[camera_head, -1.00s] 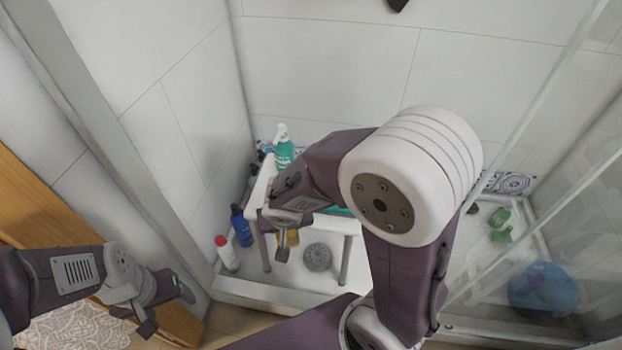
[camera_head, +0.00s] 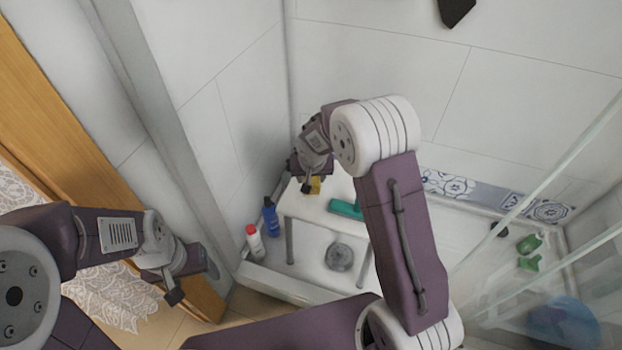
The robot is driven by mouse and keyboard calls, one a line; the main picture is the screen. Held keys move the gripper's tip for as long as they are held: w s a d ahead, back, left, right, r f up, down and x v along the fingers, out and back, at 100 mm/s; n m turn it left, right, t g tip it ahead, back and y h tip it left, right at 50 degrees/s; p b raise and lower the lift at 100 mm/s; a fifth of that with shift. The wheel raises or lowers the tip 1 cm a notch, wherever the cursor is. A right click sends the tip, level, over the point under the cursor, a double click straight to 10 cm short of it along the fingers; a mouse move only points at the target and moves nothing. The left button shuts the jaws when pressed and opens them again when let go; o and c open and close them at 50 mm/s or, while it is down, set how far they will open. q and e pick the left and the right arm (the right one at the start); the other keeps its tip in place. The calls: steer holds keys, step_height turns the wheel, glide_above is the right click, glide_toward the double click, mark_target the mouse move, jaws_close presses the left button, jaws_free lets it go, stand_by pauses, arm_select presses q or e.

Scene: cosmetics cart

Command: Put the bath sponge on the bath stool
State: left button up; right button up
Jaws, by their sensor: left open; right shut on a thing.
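The yellow bath sponge (camera_head: 315,187) is in my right gripper (camera_head: 306,181), over the left part of the stool top. My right gripper is shut on it, and the gripper partly hides it. Whether the sponge touches the stool top I cannot tell. The white bath stool (camera_head: 312,216) stands in the shower tray, with my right arm covering its right side. My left gripper (camera_head: 189,282) is open and empty at the lower left, outside the shower, well apart from the stool.
A teal object (camera_head: 346,210) lies on the stool top. A blue bottle (camera_head: 271,218) and a white red-capped bottle (camera_head: 254,242) stand left of the stool. A round grey drain (camera_head: 339,257) is below it. A glass panel (camera_head: 540,190) is at right.

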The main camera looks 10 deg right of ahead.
mark_target(311, 181)
steer(key=shift+w+d, duration=0.1)
steer(key=shift+w, duration=0.35)
step_height(311, 181, down, 4)
steer(key=shift+w+r+b, duration=0.1)
steer(key=shift+w+b, duration=0.05)
steer(key=shift+b, duration=1.05)
steer(key=shift+r, duration=0.15)
steer(key=o, duration=1.2)
